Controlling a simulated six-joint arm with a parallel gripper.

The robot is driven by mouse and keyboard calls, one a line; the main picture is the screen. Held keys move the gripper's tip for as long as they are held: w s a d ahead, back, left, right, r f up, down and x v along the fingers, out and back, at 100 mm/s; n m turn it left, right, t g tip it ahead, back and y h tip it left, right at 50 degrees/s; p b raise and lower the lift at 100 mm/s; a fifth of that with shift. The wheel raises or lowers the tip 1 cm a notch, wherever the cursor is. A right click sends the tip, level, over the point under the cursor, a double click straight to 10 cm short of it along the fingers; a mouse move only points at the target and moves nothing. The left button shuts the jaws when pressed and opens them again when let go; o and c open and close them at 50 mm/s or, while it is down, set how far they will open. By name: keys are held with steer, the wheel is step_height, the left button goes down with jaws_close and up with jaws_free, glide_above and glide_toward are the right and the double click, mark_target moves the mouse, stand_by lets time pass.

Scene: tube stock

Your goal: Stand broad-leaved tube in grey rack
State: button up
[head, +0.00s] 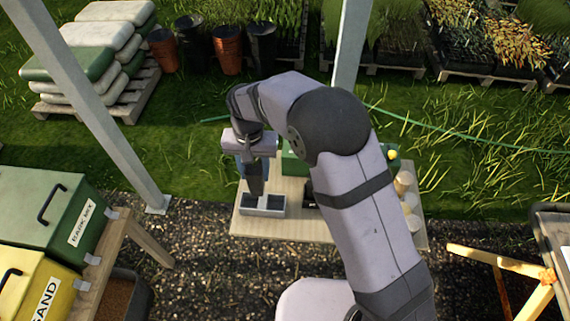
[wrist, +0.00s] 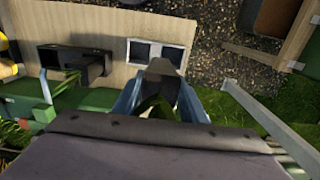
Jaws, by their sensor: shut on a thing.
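My gripper (head: 254,160) is shut on a dark tube (head: 257,184), which hangs roughly upright below it. In the wrist view the tube (wrist: 161,72) sits between the bluish fingers (wrist: 160,100), with some green leaf at its near end; the leaf shape is mostly hidden. The grey rack (head: 262,212) stands on the board directly under the tube. The rack (wrist: 187,55) also shows in the wrist view with two square openings, partly covered by the tube. The tube's lower end overlaps the rack's back edge in the head view; I cannot tell whether it is inside an opening.
The pale board (head: 290,228) holds a black rack (wrist: 75,58) beside the grey one, a green container (wrist: 65,103) and pale round pots (head: 408,203) at the right. A grey post (head: 90,105) stands to the left. My arm hides the board's middle.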

mark_target(245, 176)
steer(key=a, duration=0.1)
steer(key=s+a, duration=0.1)
steer(key=shift+a+f, duration=0.35)
steer(key=shift+f, duration=0.05)
steer(key=shift+f+b, duration=0.15)
steer(key=shift+b, duration=0.15)
step_height(245, 176, down, 7)
steer(key=b, duration=0.4)
steer(key=shift+b, duration=0.4)
stand_by(0.4)
steer(key=shift+f, duration=0.4)
stand_by(0.8)
steer(key=o, duration=1.2)
steer(key=shift+o, duration=0.2)
steer(key=shift+r, duration=0.1)
